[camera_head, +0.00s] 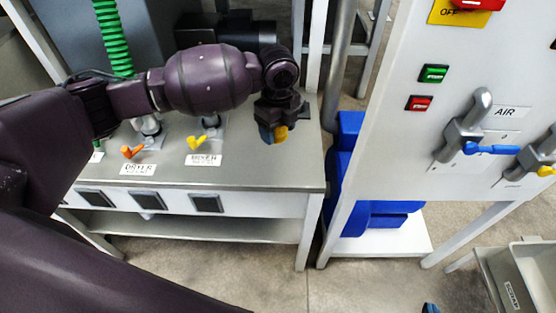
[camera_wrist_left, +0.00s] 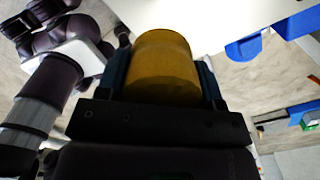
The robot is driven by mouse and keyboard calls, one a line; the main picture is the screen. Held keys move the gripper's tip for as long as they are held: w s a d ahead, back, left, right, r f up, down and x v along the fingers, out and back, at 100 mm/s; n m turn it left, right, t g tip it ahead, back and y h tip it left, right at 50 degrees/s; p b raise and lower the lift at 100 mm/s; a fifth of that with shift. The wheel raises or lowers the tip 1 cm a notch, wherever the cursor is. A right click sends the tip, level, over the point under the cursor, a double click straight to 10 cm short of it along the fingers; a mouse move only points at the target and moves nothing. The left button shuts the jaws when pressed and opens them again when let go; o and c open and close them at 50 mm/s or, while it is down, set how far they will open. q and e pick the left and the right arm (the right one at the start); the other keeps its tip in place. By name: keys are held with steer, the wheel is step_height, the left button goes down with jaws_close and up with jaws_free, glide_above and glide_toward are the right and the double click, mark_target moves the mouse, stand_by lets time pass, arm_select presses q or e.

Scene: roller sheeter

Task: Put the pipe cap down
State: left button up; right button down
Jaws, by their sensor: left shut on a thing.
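The pipe cap (camera_head: 281,133) is a yellow-orange round piece held at the end of my left arm. My left gripper (camera_head: 272,133) points down over the right part of the steel bench top (camera_head: 250,172), and I cannot tell how high it is. In the left wrist view the pipe cap (camera_wrist_left: 165,65) fills the space between the two dark blue fingers, which are shut on it. A small dark blue tip at the bottom edge of the head view may belong to my right gripper (camera_head: 430,308); its jaws cannot be made out.
The bench carries an orange-handled valve (camera_head: 132,152) by the DRYER label and a yellow-handled valve (camera_head: 197,142). A green coiled hose (camera_head: 113,40) hangs behind. A white panel (camera_head: 385,150) with buttons and an AIR valve (camera_head: 490,149) stands right. A grey bin (camera_head: 520,270) is lower right.

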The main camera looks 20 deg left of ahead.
arm_select(q)
glide_above(278, 167)
step_height(278, 167, down, 7)
steer(key=shift+b, duration=0.4)
steer(key=shift+f, duration=1.05)
steer(key=shift+f+b, duration=0.4)
steer(key=shift+f, duration=1.15)
steer(key=o, duration=0.9)
steer(key=shift+f, duration=0.15)
